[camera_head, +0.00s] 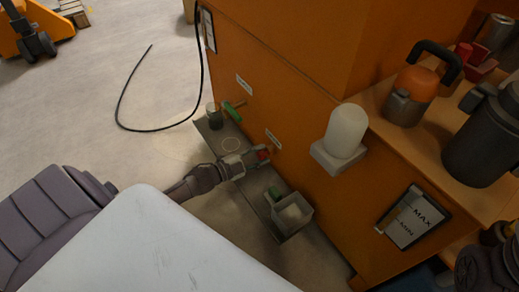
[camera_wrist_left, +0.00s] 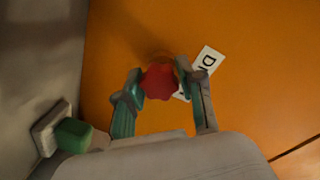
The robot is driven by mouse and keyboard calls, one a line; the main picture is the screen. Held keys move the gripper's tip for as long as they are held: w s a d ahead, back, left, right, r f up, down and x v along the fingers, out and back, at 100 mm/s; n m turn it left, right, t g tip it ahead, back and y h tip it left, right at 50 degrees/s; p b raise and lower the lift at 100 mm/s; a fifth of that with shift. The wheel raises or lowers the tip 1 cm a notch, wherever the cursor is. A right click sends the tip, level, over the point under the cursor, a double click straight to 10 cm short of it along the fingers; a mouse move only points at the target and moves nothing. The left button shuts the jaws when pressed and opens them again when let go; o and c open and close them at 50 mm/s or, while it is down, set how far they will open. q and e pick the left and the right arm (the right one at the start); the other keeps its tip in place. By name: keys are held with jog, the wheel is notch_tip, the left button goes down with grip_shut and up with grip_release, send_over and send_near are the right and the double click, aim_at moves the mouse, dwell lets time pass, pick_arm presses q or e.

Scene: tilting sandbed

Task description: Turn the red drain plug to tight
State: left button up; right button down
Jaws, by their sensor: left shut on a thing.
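The red drain plug (camera_wrist_left: 159,82) is a lobed knob on the orange machine side, beside a white label (camera_wrist_left: 207,60) partly hidden by a finger. My left gripper (camera_wrist_left: 158,88) is shut on the plug, one finger on each side of it. How far the plug is turned cannot be told.
A grey tray ledge (camera_head: 213,137) runs along the panel below the plug. A grey box (camera_head: 293,213) and a green-handled valve (camera_head: 233,112) are close by. A white container (camera_head: 345,132) sits in a bracket to the right. A black cable (camera_head: 143,129) lies on the floor.

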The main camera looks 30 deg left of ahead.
pick_arm(q)
jog(key=shift+s+f, duration=0.1)
dwell(0.3)
jog(key=o, duration=1.1)
jog(key=shift+o, duration=0.2)
jog(key=v, duration=1.2)
